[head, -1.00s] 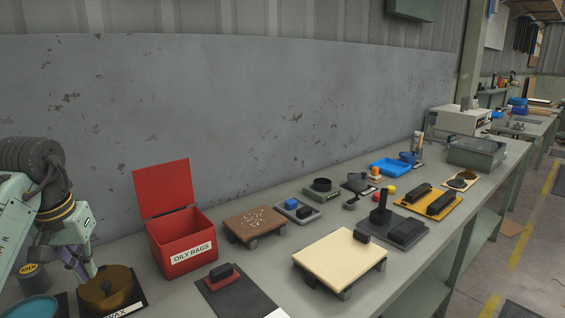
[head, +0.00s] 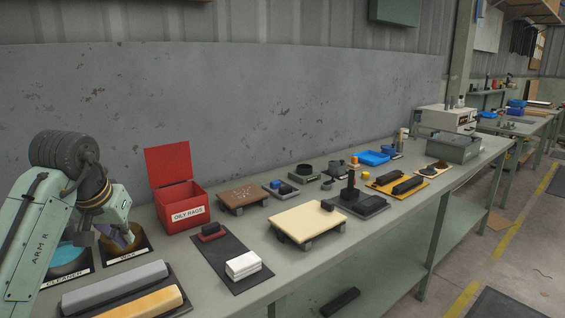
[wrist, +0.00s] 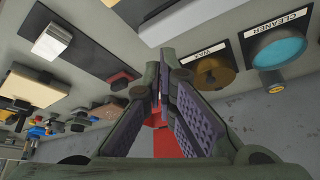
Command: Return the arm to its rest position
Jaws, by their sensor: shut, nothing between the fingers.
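My arm (head: 45,225) reaches in from the left of the head view. My gripper (head: 122,242) points down over the wax tin (head: 112,243) and partly hides it. I cannot tell the height of the gap there. In the wrist view my gripper (wrist: 160,75) shows its two purple-padded fingers with tips together and nothing held. The red oily rags box (wrist: 160,138) shows behind and between the fingers.
The open oily rags box (head: 182,208) stands right of my gripper. The cleaner dish (head: 66,262) is to the left. White folded cloths (head: 243,265) lie on a dark mat. Grey and orange blocks (head: 125,290) sit in front. A pale board (head: 300,222) stands further right.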

